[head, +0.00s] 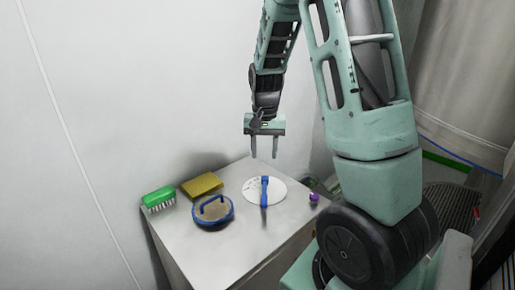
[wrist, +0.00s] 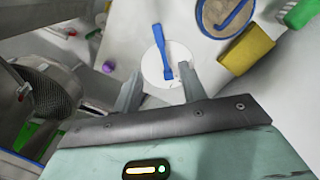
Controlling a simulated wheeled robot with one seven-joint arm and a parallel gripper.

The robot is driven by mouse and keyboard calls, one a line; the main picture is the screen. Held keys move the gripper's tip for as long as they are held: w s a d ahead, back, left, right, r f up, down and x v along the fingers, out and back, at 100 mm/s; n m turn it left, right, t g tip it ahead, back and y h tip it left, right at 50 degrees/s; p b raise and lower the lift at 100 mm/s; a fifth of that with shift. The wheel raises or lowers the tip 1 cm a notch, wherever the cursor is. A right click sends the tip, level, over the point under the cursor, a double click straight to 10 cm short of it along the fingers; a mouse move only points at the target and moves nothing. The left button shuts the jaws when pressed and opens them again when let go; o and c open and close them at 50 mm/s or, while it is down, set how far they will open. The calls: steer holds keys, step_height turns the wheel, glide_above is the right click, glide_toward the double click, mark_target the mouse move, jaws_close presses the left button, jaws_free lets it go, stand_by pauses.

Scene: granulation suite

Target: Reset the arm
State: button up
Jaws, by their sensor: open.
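My gripper (head: 264,146) points down above the back part of a light grey cabinet top (head: 240,250). Its two fingers are apart with nothing between them. In the wrist view my gripper (wrist: 160,88) shows both fingers spread, with a white round disc (wrist: 152,72) beyond them. A blue-handled tool (head: 265,190) lies across the white disc, and it also shows in the wrist view (wrist: 161,50). The gripper is clear of the disc and the tool.
On the cabinet top are a green brush (head: 158,197), a yellow sponge (head: 202,185), a round sieve-like item with a blue rim and handle (head: 213,211), and a small purple object (head: 314,197). A pale wall stands behind and left. A curtain (head: 465,80) hangs at right.

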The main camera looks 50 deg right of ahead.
steer(key=s+a+r+n+y, duration=0.2)
steer(key=a+n, duration=0.6)
steer(key=a, duration=1.6)
steer(key=s+a+r+n+h, duration=0.1)
steer(key=s+a+n, duration=0.9)
steer(key=s+a, duration=0.3)
steer(key=s, duration=0.3)
steer(key=shift+s+a+r, duration=0.2)
steer(key=shift+a+r, duration=0.05)
steer(key=shift+a, duration=0.15)
